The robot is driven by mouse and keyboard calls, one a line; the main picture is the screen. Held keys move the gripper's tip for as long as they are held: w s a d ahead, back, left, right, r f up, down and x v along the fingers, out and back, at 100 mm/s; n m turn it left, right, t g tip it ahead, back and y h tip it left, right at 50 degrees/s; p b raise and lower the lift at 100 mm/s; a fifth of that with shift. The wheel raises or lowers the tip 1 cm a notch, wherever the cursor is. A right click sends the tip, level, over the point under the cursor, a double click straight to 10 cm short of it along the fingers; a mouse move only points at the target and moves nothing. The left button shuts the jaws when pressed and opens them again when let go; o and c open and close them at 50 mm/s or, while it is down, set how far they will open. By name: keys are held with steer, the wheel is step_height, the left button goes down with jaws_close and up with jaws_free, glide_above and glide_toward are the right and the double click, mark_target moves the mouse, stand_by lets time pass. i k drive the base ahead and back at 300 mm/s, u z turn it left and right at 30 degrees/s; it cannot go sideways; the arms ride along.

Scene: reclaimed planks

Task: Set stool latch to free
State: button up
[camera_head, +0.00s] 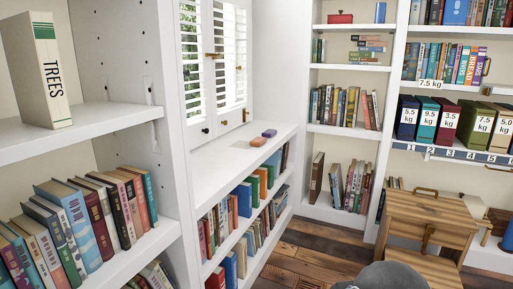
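A wooden step stool (421,208) stands on the plank floor at the lower right, in front of the bookshelves. A small brown wooden piece (428,237) on its front face looks like the latch. It seems to stand near upright, but its setting is too small to read. A brown handle shows at the stool's back top edge. A dark grey rounded shape at the bottom edge hides part of the stool's lower front. My gripper is not in view.
A white bookcase (108,118) fills the left, and a low white shelf (230,170) runs under the shuttered window. Weight-labelled binders (448,121) stand on the right shelves above a numbered strip. Bare plank floor (310,255) lies left of the stool.

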mark_target(431, 229)
steer(key=z, duration=1.3)
steer(key=k, duration=0.5)
steer(key=u, duration=0.45)
steer(key=i, duration=1.45)
steer(key=z, duration=0.2)
